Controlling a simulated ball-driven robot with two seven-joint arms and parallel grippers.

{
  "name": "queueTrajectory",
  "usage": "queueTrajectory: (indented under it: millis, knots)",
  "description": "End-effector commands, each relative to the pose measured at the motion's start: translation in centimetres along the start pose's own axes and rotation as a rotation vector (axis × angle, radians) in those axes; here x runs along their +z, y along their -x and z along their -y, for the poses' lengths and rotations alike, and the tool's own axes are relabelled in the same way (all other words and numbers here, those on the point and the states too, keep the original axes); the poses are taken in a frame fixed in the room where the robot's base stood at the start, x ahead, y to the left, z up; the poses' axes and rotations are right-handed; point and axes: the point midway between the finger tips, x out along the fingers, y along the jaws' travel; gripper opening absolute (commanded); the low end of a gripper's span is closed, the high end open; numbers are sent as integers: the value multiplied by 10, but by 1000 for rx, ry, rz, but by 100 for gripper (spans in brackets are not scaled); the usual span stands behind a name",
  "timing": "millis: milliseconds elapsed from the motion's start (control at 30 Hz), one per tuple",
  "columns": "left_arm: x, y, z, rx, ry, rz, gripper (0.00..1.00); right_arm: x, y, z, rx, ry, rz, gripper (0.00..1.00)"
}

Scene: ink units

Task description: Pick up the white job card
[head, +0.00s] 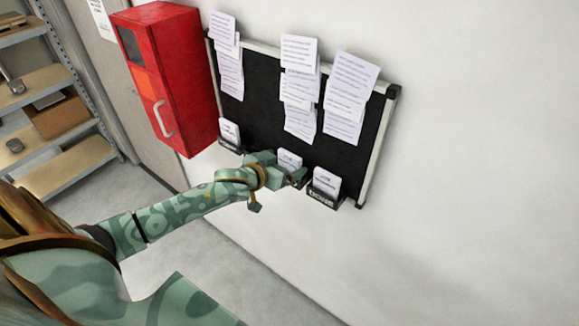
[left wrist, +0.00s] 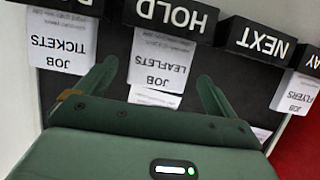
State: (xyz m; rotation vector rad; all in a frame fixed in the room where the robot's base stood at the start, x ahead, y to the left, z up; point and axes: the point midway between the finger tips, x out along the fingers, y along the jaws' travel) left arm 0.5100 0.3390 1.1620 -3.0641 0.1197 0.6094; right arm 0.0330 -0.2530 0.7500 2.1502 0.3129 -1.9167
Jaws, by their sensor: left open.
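White cards reading JOB stand in black labelled holders along the bottom of a dark board. My left gripper (head: 291,176) is open at the HOLD holder (left wrist: 176,15). In the left wrist view, where the text is upside down, the gripper's fingers (left wrist: 157,88) lie either side of the JOB LEAFLETS card (left wrist: 160,62) and look apart from it. This white card (head: 289,159) is partly hidden by the gripper in the head view. The JOB TICKETS card (left wrist: 63,48) is in the neighbouring holder, and the JOB FLYERS card (left wrist: 298,92) is at the far end.
Overlapping white sheets (head: 346,95) hang on the board (head: 262,88) above the holders. The NEXT holder (left wrist: 262,40) looks empty. A red cabinet (head: 180,75) is on the wall left of the board. Shelves (head: 60,80) stand farther left. The wall right of the board is clear.

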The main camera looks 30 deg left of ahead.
Motion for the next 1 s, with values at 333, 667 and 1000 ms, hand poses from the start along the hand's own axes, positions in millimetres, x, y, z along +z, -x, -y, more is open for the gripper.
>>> queueTrajectory:
  millis: [333,667,1000]
  knots:
    - [0,-33,-1,1,0,0,94,-3,-1,-1,2,-1,-5,36]
    - [0,-32,-1,1,0,0,45,-4,-1,-1,2,-2,-7,36]
    - [-4,-31,-1,0,0,-1,45,-4,-1,-1,1,-2,-6,36]
